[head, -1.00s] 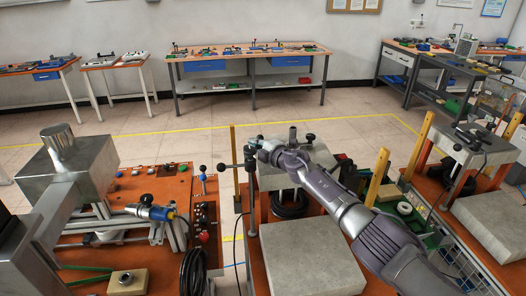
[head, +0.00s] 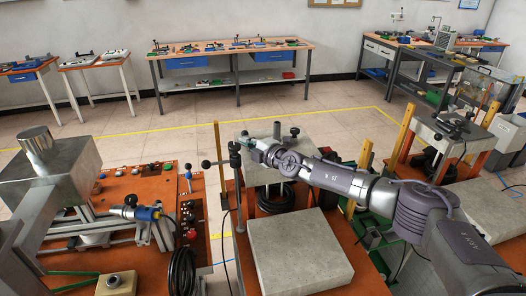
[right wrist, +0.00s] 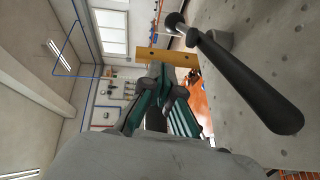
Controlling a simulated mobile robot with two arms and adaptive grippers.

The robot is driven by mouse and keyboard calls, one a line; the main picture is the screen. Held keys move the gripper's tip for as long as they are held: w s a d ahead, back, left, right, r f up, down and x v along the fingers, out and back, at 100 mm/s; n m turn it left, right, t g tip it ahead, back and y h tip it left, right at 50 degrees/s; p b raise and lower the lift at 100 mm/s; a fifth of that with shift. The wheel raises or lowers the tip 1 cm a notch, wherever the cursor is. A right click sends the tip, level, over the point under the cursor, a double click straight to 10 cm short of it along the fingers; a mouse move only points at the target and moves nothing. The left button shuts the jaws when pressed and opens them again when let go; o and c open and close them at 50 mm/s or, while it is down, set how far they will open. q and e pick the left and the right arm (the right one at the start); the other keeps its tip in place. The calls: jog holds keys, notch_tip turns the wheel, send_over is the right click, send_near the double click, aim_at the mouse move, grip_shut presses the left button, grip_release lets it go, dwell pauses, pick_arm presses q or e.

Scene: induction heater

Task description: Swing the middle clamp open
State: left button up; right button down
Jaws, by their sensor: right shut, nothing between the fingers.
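The middle station has a grey metal top (head: 262,176) behind the pale slab. A black-tipped upright part (head: 295,132) stands at its right, and a post with black ball ends (head: 237,160) stands at its left. My right gripper (head: 245,142) hangs over the back left of the metal top, pointing left, close to the post. In the right wrist view its teal-padded fingers (right wrist: 166,82) are together and empty. A black handle (right wrist: 250,83) on a metal rod lies beside them over a grey surface (right wrist: 285,45), apart from the fingers. My arm hides part of the clamp. My left gripper does not show.
A thick pale slab (head: 300,248) lies at the front of the middle station. Yellow posts (head: 222,172) stand around it. Another station (head: 450,135) is at right. The floor behind is clear.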

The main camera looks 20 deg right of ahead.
jog(key=v, duration=0.7)
jog(key=shift+s+d+f, duration=0.1)
jog(key=shift+d+f, duration=0.2)
jog(key=shift+d, duration=0.05)
jog(key=shift+f, duration=0.1)
dwell(0.5)
